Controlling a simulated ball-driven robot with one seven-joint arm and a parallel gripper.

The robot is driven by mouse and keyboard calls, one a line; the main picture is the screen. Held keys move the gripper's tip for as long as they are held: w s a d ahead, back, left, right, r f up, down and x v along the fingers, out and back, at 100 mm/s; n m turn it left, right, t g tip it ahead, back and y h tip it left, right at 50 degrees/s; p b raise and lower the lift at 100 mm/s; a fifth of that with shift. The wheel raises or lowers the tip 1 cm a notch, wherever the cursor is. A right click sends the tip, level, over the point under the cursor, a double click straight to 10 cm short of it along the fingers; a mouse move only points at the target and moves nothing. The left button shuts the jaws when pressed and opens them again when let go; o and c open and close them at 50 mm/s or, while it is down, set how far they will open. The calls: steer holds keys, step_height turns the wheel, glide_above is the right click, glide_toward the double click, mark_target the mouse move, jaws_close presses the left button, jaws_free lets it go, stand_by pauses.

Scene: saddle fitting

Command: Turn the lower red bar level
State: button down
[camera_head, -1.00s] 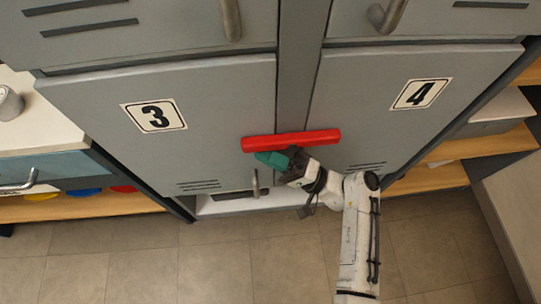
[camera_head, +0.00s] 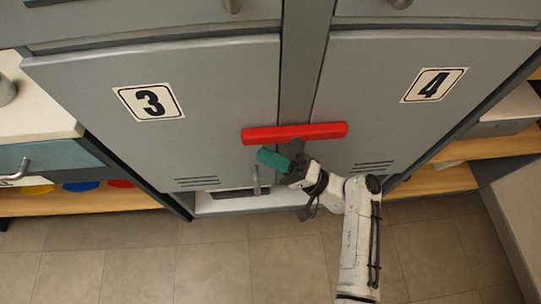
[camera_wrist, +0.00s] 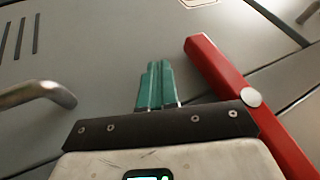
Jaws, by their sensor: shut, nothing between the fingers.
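The red bar (camera_head: 294,133) lies across the seam between doors 3 and 4 in the head view, close to level with its right end slightly higher. In the wrist view the red bar (camera_wrist: 240,85) runs diagonally at the right, with a round grey pivot on it. My gripper (camera_head: 262,155) has green fingers and sits just below the left half of the bar. In the wrist view my gripper's fingertips (camera_wrist: 158,64) are together with nothing between them, and a gap shows between them and the bar.
Door 3 (camera_head: 190,90) and door 4 (camera_head: 410,110) are closed grey panels. A handle (camera_head: 256,180) sticks out below my gripper; this handle (camera_wrist: 40,94) is at the left in the wrist view. Wooden shelves (camera_head: 80,203) stand either side. The floor in front is clear.

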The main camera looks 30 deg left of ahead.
steer(key=f+v, duration=0.1)
steer(key=v, duration=0.9)
steer(key=shift+s+b, duration=0.15)
steer(key=shift+b, duration=0.25)
steer(key=shift+a+f, duration=0.1)
steer(key=s+d+f+h, duration=0.4)
steer(key=s+f+h, duration=0.1)
steer(key=f, duration=0.3)
steer(key=s+d+f+t+h, duration=0.1)
steer(key=s+d+f+h, duration=0.1)
steer(key=s+d+h, duration=0.3)
steer(key=s+d+f+m+t+h, duration=0.1)
steer(key=d+f+h, duration=0.15)
steer(key=d, duration=0.55)
steer(key=s+d+f+t+h, duration=0.1)
steer(key=s+d+t+h, duration=0.1)
steer(key=s+d+h, duration=0.3)
steer(key=s+d+r+m+t+h+p, duration=0.1)
steer(key=s+d+r+h, duration=0.1)
steer(key=d+r+h, duration=0.3)
steer(key=s+d+r+m, duration=0.1)
steer(key=s+d+r, duration=0.15)
steer(key=d, duration=0.45)
step_height(320, 180, up, 19)
steer(key=p, duration=1.8)
steer(key=shift+w+p, duration=0.3)
steer(key=shift+w, duration=0.15)
